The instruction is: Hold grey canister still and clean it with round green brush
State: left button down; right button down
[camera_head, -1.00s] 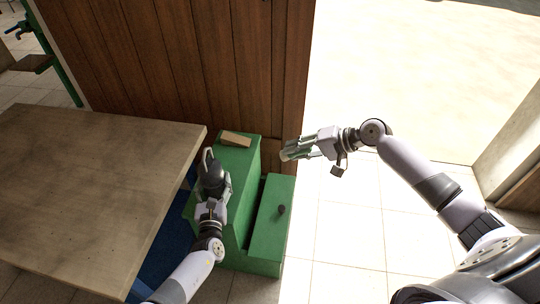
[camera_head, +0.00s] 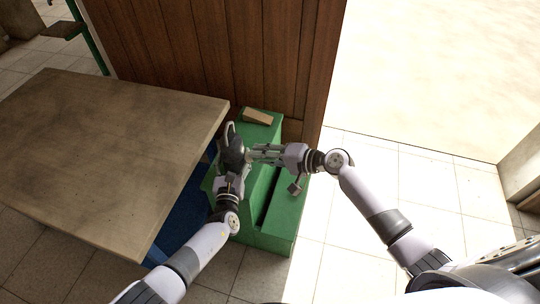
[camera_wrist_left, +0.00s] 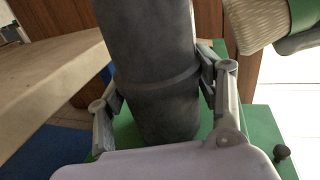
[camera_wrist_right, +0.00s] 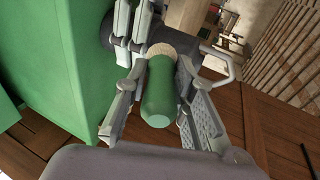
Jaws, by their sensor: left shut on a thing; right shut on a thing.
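The dark grey canister (camera_head: 233,153) is upright above the green cabinet, and its body fills the middle of the left wrist view (camera_wrist_left: 150,65). My left gripper (camera_head: 230,178) is shut around its lower body, a finger on each side. My right gripper (camera_head: 258,153) is to the right of the canister, pointing left at it. It is shut on the round green brush, whose green body (camera_wrist_right: 158,95) and pale bristles (camera_wrist_right: 160,49) show in the right wrist view. In the left wrist view the bristles (camera_wrist_left: 250,22) are beside the canister's upper right, with a visible gap.
A green stepped cabinet (camera_head: 285,215) with a dark knob stands below the grippers. A tan block (camera_head: 258,117) lies on its top. A wooden table (camera_head: 100,150) is at left, a wood-panelled wall (camera_head: 240,60) behind. Tiled floor is free at right.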

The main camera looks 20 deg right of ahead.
jog(key=shift+w+a, duration=0.6)
jog(key=shift+a, duration=0.3)
dwell(0.7)
jog(key=shift+w+d, duration=0.1)
pick_arm(q)
jog(key=shift+d, duration=0.1)
dwell(1.2)
pick_arm(e)
jog(key=shift+s+d, duration=0.75)
jog(key=shift+d, duration=0.3)
jog(key=shift+s+d, duration=0.75)
jog(key=shift+d, duration=0.25)
pick_arm(q)
jog(key=shift+c, duration=1.8)
grip_release()
